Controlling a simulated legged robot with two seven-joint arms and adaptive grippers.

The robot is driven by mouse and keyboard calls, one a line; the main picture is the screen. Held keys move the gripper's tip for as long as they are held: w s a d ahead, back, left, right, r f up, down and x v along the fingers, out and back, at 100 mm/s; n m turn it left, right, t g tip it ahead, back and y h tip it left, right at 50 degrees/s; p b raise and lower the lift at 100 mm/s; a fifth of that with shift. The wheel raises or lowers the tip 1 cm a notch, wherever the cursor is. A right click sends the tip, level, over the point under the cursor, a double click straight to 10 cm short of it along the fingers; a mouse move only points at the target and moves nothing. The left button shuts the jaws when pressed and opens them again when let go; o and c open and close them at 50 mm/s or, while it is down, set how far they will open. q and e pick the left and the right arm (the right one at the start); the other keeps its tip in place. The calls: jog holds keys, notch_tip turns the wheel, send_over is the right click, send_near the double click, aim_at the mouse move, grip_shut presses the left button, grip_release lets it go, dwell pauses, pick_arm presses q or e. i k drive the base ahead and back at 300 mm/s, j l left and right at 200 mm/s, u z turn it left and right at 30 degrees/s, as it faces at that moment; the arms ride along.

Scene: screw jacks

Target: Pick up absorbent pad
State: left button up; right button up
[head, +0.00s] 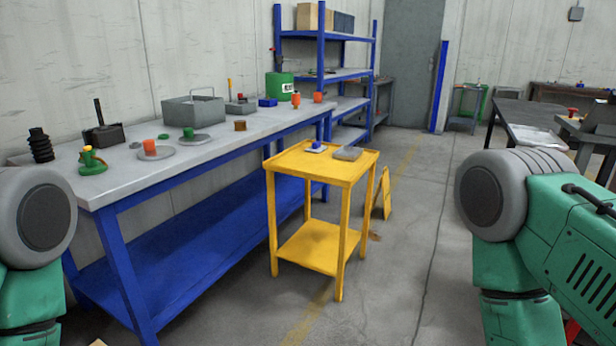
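A flat grey block-like piece (348,153), which may be the absorbent pad, lies on the top of the yellow cart (290,163), near its right edge. A small white and blue item (316,147) lies to its left on the same top. A flat white sheet-like piece (538,138) lies on the dark table at the right; I cannot tell for sure which one is the pad. Green and grey links of my arms show at the left and right edges. Both grippers are out of view.
A blue shelf (345,73) stands behind. A yellow floor sign (387,193) stands beside the cart. The grey floor right of the cart is mostly clear.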

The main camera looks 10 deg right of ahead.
aim_at(317, 148)
jog(key=i+z, duration=0.5)
jog(key=i+j+z, duration=0.25)
jog(key=i+z, duration=0.2)
jog(key=i+j+z, duration=0.35)
jog(key=z, duration=0.15)
jog(key=i+j+z, duration=0.5)
jog(key=k+j, duration=0.05)
jog(key=k, duration=0.05)
